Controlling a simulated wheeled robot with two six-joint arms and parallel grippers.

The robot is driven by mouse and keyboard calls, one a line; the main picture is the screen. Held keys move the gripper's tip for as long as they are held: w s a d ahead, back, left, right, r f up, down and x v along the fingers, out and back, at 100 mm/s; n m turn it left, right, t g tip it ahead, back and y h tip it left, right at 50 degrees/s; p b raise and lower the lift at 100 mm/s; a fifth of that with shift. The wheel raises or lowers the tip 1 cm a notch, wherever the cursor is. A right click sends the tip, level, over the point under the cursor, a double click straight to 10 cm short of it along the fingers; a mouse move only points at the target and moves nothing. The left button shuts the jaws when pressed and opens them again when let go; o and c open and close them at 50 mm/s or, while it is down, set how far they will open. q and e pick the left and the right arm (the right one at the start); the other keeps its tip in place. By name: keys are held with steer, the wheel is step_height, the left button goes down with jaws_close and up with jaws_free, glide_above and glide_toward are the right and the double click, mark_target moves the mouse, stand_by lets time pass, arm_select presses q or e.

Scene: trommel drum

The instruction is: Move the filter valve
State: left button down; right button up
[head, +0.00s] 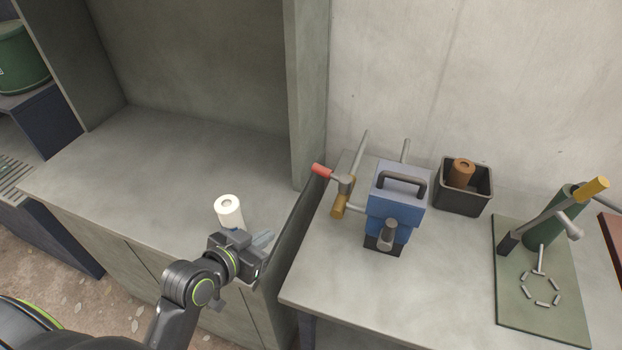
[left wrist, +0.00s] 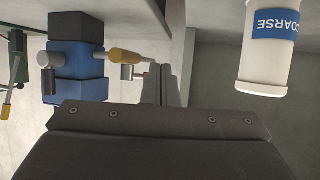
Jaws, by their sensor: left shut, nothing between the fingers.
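A blue housing (head: 394,212) with a dark carry handle stands on the right bench. On its left side are a lever with a red grip (head: 321,170) and a yellow handle (head: 338,211); I cannot tell which is the filter valve. The blue housing (left wrist: 75,87) and yellow handle (left wrist: 130,57) also show in the left wrist view. My left gripper (head: 265,240) is shut and empty, left of the housing and apart from it. A white cartridge (head: 229,212) stands upright behind it; the left wrist view shows it (left wrist: 266,65) marked "COARSE". My right gripper is out of view.
A black bin (head: 463,188) holding a brown cylinder (head: 461,172) stands behind the housing. A green board (head: 543,285) with a yellow-tipped lever press lies at right. A cabinet side panel (head: 307,92) rises between the two worktops. The left worktop (head: 150,165) is mostly clear.

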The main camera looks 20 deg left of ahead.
arm_select(q)
steer(key=w+d+r+t+h, duration=0.1)
steer(key=w+r+t, duration=0.2)
steer(key=w+r, duration=0.15)
steer(key=p, duration=0.4)
glide_toward(321, 174)
steer(key=x, duration=0.7)
steer(key=shift+a+r, duration=0.1)
steer(key=shift+m+b, duration=0.3)
steer(key=shift+b, duration=0.05)
